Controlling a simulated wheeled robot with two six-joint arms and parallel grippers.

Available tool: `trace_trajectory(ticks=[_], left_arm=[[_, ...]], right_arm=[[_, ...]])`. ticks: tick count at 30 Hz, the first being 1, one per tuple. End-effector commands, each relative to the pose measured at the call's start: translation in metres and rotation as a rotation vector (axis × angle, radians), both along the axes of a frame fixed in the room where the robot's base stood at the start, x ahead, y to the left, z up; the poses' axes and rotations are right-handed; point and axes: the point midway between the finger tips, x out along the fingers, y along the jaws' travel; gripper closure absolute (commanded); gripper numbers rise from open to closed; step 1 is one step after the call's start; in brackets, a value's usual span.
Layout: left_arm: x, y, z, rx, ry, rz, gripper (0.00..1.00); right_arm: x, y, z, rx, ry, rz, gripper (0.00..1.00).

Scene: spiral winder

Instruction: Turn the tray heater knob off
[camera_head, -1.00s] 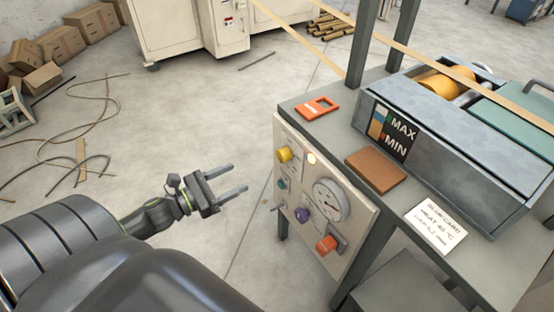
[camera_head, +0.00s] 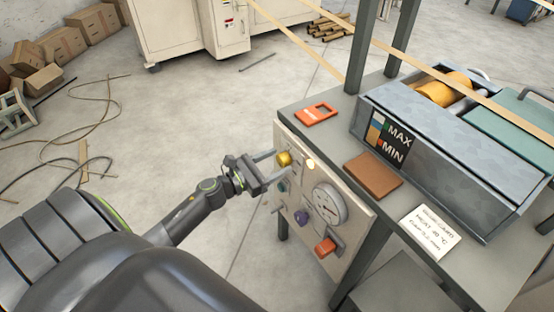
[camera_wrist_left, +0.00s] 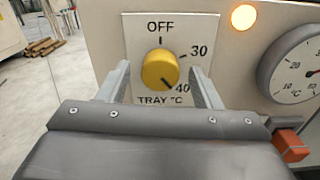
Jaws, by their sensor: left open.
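The tray heater knob is a yellow round knob (camera_head: 284,158) at the upper left of the cream control panel (camera_head: 352,212). In the left wrist view the knob (camera_wrist_left: 160,70) sits on a white plate marked OFF, 30, 40 and TRAY °C. Its dark pointer line points to the lower right, at 40. An indicator lamp (camera_wrist_left: 243,17) to its right glows orange. My left gripper (camera_head: 273,165) is open in front of the panel. In the left wrist view its fingers (camera_wrist_left: 160,85) stand either side of the knob, with gaps; contact does not show. My right gripper is not in view.
The panel also carries a round gauge (camera_head: 329,204), a purple knob (camera_head: 301,217), a small teal knob (camera_head: 282,186) and an orange switch (camera_head: 325,247). The bench above holds an orange tool (camera_head: 316,114), a brown block (camera_head: 372,174) and a metal tank (camera_head: 440,160).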

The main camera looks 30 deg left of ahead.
Motion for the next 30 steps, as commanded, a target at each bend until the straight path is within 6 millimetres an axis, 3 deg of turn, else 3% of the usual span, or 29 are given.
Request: trace_trajectory(ticks=[12,23,30], left_arm=[[0.0076,-0.0034,-0.0004,0.000,0.001,0.000,0.41],[0.0073,-0.0032,-0.0004,0.000,0.001,0.000,0.86],[0.0073,-0.0030,-0.0002,-0.019,0.009,0.000,0.86]], right_arm=[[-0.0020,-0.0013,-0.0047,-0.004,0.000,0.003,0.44],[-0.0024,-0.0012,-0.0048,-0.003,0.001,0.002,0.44],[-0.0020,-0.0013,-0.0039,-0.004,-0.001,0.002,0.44]])
